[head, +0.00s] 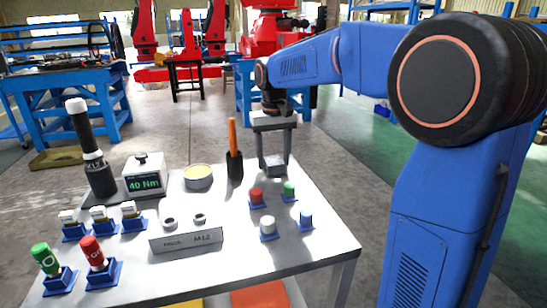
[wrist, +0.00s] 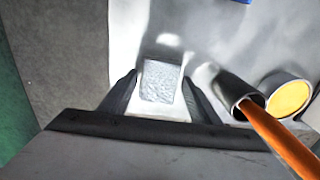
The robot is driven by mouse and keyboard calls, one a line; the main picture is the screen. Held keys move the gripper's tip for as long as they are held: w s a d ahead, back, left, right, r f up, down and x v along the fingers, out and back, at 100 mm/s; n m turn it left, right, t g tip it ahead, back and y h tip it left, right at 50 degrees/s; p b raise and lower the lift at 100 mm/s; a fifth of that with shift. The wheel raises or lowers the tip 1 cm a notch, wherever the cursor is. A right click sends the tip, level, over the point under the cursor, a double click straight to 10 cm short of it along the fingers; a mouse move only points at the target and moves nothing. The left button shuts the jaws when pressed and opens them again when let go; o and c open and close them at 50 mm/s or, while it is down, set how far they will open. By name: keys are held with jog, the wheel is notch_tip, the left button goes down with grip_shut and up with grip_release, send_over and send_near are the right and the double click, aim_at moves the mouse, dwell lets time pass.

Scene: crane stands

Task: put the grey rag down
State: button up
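The grey rag (head: 273,166) is a small folded block between the fingertips of my gripper (head: 273,158), at the far right corner of the white table (head: 325,237). In the wrist view the rag (wrist: 161,82) fills most of the space between the two dark fingers of my gripper (wrist: 160,85). The gripper points down and looks shut on the rag. The rag is at or just above the tabletop; I cannot tell whether it touches.
Left of the rag stand a dark holder with an orange-handled tool (head: 234,160) and a yellow-topped tin (head: 198,177). Red (head: 257,196) and green (head: 289,189) capped pieces in blue holders stand nearer. The table's far right edge is close.

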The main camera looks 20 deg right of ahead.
aim_at(274, 160)
jog(key=shift+o, duration=0.2)
notch_tip(274, 160, up, 12)
jog(key=shift+r, duration=0.15)
dwell(0.5)
